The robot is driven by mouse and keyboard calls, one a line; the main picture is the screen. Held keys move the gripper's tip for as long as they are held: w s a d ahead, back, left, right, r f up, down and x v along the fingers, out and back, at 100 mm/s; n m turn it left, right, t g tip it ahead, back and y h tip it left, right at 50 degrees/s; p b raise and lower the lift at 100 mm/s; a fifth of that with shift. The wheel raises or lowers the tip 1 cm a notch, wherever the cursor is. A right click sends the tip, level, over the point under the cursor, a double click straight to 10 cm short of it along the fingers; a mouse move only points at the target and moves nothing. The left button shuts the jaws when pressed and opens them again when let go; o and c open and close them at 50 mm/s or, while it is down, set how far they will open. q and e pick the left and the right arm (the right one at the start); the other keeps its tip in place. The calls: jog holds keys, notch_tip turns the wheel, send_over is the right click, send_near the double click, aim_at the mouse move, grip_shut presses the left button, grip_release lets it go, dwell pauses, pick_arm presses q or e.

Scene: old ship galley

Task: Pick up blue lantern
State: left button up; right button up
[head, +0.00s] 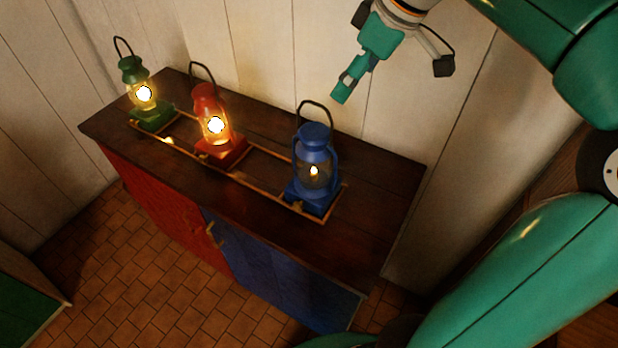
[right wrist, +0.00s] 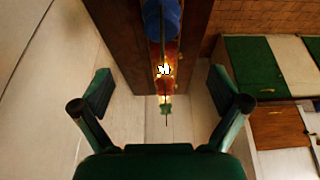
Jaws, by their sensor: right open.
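The blue lantern (head: 314,158) stands upright at the right end of a dark wooden cabinet top, its wire handle raised and a small flame lit inside. My right gripper (head: 352,80) is above and behind it, to its right in the head view, apart from it and empty. In the right wrist view my right gripper (right wrist: 160,90) has its two fingers spread wide. The blue lantern (right wrist: 162,18) shows there at the top edge, partly cut off, roughly centred between the fingers but beyond them. My left gripper is in neither view.
A lit red lantern (head: 217,125) and a lit green lantern (head: 145,95) stand to the left on the same cabinet top (head: 265,205), within thin wooden rails. A plank wall (head: 275,50) rises behind. The cabinet top is clear right of the blue lantern.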

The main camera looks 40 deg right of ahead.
send_over(315, 131)
jog(key=s+d, duration=0.1)
jog(key=s, duration=0.2)
notch_tip(315, 131, down, 9)
jog(key=shift+f, duration=0.1)
jog(key=shift+w+a+f, duration=0.1)
jog(key=shift+w+f, duration=0.25)
jog(key=x, duration=0.4)
jog(key=shift+w+a+p, duration=0.1)
jog(key=shift+w+p, duration=0.15)
jog(key=shift+p, duration=0.05)
jog(key=c, duration=1.8)
grip_shut()
jog(key=shift+r, duration=0.15)
